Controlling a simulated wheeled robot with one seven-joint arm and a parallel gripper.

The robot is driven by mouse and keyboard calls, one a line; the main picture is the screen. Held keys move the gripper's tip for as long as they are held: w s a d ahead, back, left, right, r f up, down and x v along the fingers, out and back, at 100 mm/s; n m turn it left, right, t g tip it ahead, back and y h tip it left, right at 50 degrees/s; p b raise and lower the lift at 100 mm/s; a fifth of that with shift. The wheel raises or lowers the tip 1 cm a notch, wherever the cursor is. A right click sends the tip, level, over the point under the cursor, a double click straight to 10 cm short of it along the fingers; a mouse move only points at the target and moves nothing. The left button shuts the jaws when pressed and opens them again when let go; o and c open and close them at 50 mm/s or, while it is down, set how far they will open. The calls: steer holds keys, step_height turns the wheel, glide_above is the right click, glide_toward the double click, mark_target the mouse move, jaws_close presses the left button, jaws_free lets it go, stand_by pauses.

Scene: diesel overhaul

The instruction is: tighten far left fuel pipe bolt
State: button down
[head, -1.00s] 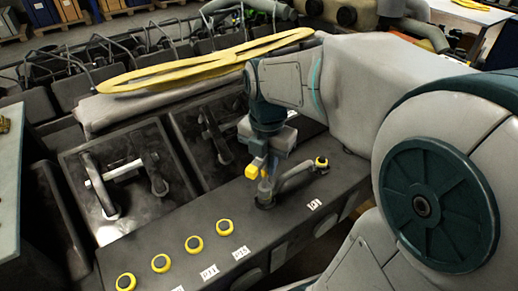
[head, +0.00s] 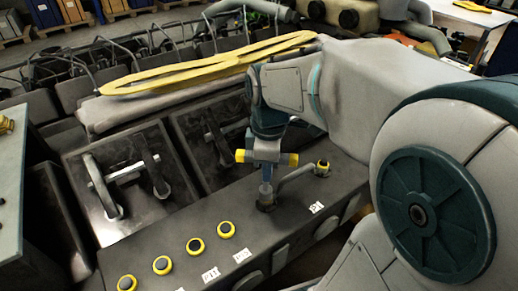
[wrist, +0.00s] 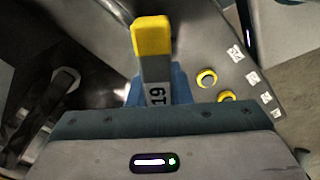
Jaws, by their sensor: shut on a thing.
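My gripper (head: 266,170) is shut on a grey tool with yellow ends (head: 291,159); its bar lies crosswise in the head view. In the wrist view the tool (wrist: 153,60) is marked "19" and sits between my gripper's blue fingers (wrist: 157,88). A blue-grey part runs down from the grip to a dark fitting (head: 265,202) on the engine's top face. A grey fuel pipe (head: 295,178) leads from beside that fitting to a yellow-ringed fitting (head: 322,168). The bolt itself is hidden, so I cannot tell exactly how the tool sits on it.
Several yellow-ringed caps (head: 195,245) stand in a row along the dark engine top (head: 150,270), with white number labels. Open engine bays with rocker parts (head: 130,175) lie behind. A yellow gasket (head: 190,66) lies on a grey cover (head: 120,110). My arm fills the right side.

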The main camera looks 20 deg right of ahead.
steer(key=m, duration=0.6)
steer(key=shift+m, duration=0.4)
steer(key=m, duration=0.6)
steer(key=shift+s, duration=0.1)
steer(key=shift+r+p, duration=0.7)
steer(key=shift+r, duration=0.1)
steer(key=shift+f, duration=0.1)
